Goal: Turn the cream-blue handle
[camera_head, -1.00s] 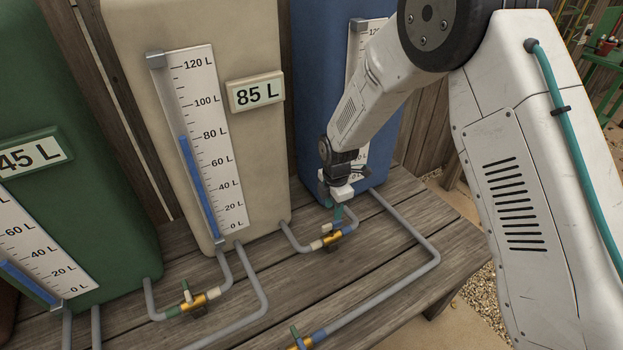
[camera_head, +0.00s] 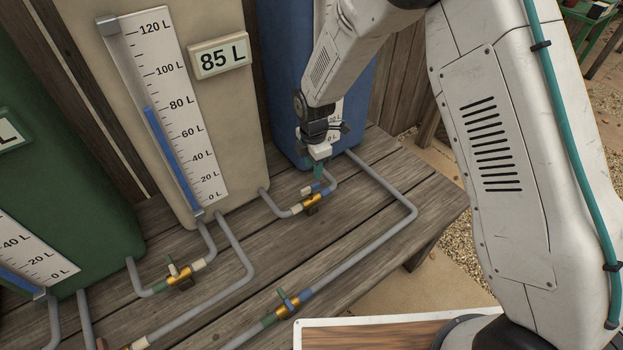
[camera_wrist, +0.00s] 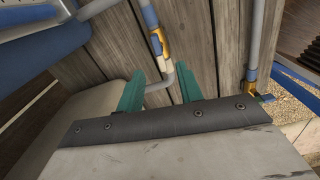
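The brass valve (camera_head: 311,203) between cream and blue bands sits on the grey pipe loop from the cream tank toward the blue tank. Its small handle (camera_head: 308,191) is partly lost behind my gripper in the head view, so its exact angle is hard to tell. My gripper (camera_head: 318,174) points down just above this valve, with its teal fingers close to the handle. In the wrist view my gripper (camera_wrist: 161,70) has its two teal fingers well apart with nothing between them. The cream-and-blue-banded valve (camera_wrist: 159,42) shows beyond the fingertips there.
Grey pipes (camera_head: 365,243) cross the wooden bench (camera_head: 415,240). The cream tank (camera_head: 235,120) and blue tank (camera_head: 275,90) stand behind.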

